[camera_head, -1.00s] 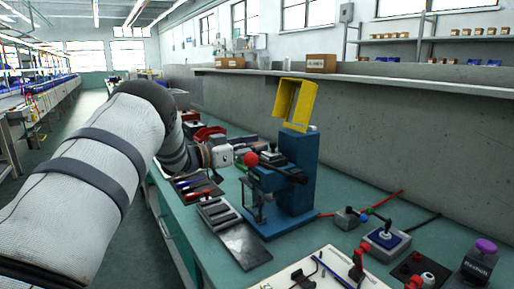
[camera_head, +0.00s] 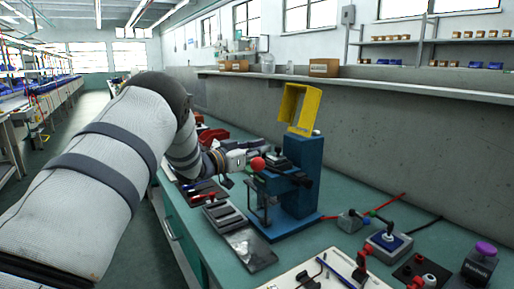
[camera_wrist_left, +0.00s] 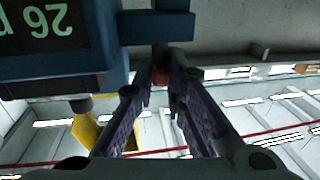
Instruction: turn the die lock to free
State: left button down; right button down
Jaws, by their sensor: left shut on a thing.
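A blue press (camera_head: 300,165) with a yellow guard frame (camera_head: 300,108) on top stands on the bench. A red ball knob (camera_head: 258,164) is at its left side, at the tip of my left gripper (camera_head: 246,160). In the left wrist view the fingers of my left gripper (camera_wrist_left: 163,75) come together on something dark red at their tips, which fits the knob. A blue block with an upside-down green readout (camera_wrist_left: 45,25) and the yellow guard (camera_wrist_left: 86,130) also show there. I cannot make out a marked die lock or its setting. My right gripper is out of view.
A slotted dark tray (camera_head: 224,215) and a metal plate (camera_head: 248,250) lie in front of the press. A joystick box (camera_head: 388,242) and a purple-topped unit (camera_head: 480,262) are at the right. A grey wall (camera_head: 400,145) bounds the bench behind.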

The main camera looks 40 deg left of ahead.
pick_arm(q)
jog(key=shift+d+n+y, duration=0.15)
jog(key=shift+n+y, duration=0.55)
jog(key=shift+y, duration=0.4)
jog(key=shift+d+f+n+y, duration=0.1)
jog(key=shift+n+y, duration=1.2)
jog(key=shift+y, duration=0.7)
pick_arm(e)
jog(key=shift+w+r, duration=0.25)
pick_arm(q)
jog(key=c, duration=1.6)
grip_release()
jog(key=shift+c, duration=0.2)
jog(key=shift+f, duration=0.1)
